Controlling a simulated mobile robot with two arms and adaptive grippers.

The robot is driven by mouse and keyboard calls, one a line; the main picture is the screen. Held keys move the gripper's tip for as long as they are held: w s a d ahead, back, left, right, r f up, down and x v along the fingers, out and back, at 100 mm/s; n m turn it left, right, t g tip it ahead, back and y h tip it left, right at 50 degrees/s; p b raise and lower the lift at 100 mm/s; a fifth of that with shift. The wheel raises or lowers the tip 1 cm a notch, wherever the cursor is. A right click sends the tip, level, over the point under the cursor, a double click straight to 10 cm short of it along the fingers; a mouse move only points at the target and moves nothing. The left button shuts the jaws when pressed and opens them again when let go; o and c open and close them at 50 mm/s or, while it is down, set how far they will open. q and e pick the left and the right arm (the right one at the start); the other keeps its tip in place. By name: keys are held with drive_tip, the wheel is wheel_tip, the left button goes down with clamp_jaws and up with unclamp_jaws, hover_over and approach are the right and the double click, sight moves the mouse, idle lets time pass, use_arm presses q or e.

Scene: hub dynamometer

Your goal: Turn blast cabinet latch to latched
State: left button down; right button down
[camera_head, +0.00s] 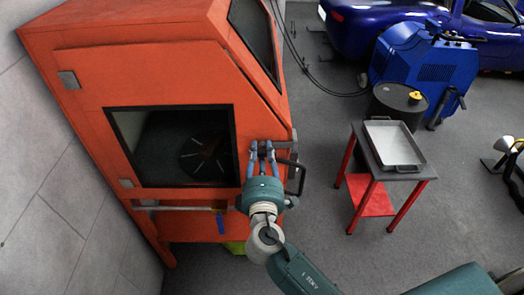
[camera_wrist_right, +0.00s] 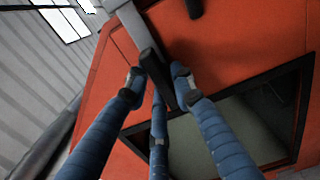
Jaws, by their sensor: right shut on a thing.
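The orange blast cabinet (camera_head: 160,75) fills the left of the head view, its windowed door looking closed. The latch (camera_head: 284,146) is a grey bar at the door's right edge, roughly level in the head view. My right gripper (camera_head: 262,150) is at the latch's left end. In the right wrist view the latch (camera_wrist_right: 122,15) has a dark grip reaching down between the blue fingers of my right gripper (camera_wrist_right: 158,85), which are shut on it. The fingers hide part of the grip. My left gripper is not in view.
A black bar handle (camera_head: 300,178) sticks out at the cabinet's right edge, close to my right wrist. A cart (camera_head: 362,150) with a metal tray (camera_head: 393,142) stands to the right. A dark drum (camera_head: 388,101) and a blue machine (camera_head: 425,62) are behind it. Grey floor is clear between cabinet and cart.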

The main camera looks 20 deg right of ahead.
drive_tip(key=shift+w+r, duration=0.1)
drive_tip(key=shift+r, duration=0.4)
drive_tip(key=c, duration=1.3)
unclamp_jaws()
drive_tip(key=shift+c, duration=0.2)
drive_tip(key=shift+f, duration=0.15)
drive_tip(key=shift+f, duration=0.1)
drive_tip(key=shift+s+a+f, duration=0.15)
drive_tip(key=shift+s, duration=0.35)
drive_tip(key=v, duration=1.1)
drive_tip(key=shift+r, duration=0.25)
